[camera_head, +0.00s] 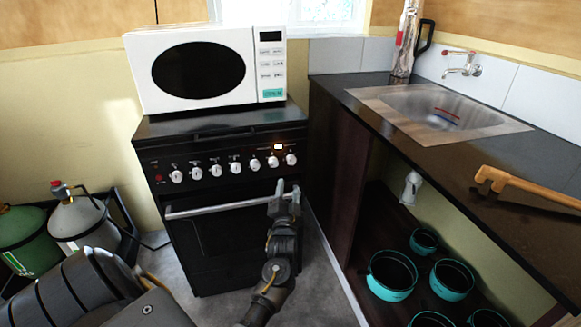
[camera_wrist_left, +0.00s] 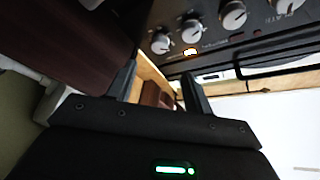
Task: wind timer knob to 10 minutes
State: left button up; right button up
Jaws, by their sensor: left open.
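The black cooker (camera_head: 230,240) has a row of several white knobs on its front panel; the labels are too small to show which is the timer. In the left wrist view, knobs (camera_wrist_left: 160,43) and the lit display (camera_wrist_left: 190,52) show beyond the fingertips. My left gripper (camera_head: 283,186) is open and empty, below the right-hand knobs, near the right end of the oven handle (camera_head: 220,207). My right gripper is out of view.
A white microwave (camera_head: 200,65) stands on the cooker. Teal pots (camera_head: 391,275) sit on the shelf below. Gas cylinders (camera_head: 75,220) stand at left.

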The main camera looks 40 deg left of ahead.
aim_at(291, 163)
pick_arm(q)
jog(key=x, duration=1)
jog(key=shift+w+a+b, duration=0.2)
jog(key=shift+a+b, duration=0.05)
jog(key=shift+b, duration=0.15)
jog(key=shift+w, duration=0.15)
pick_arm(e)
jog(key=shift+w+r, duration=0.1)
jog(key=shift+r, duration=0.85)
pick_arm(q)
jog(key=c, duration=0.7)
jog(key=shift+c, duration=1.3)
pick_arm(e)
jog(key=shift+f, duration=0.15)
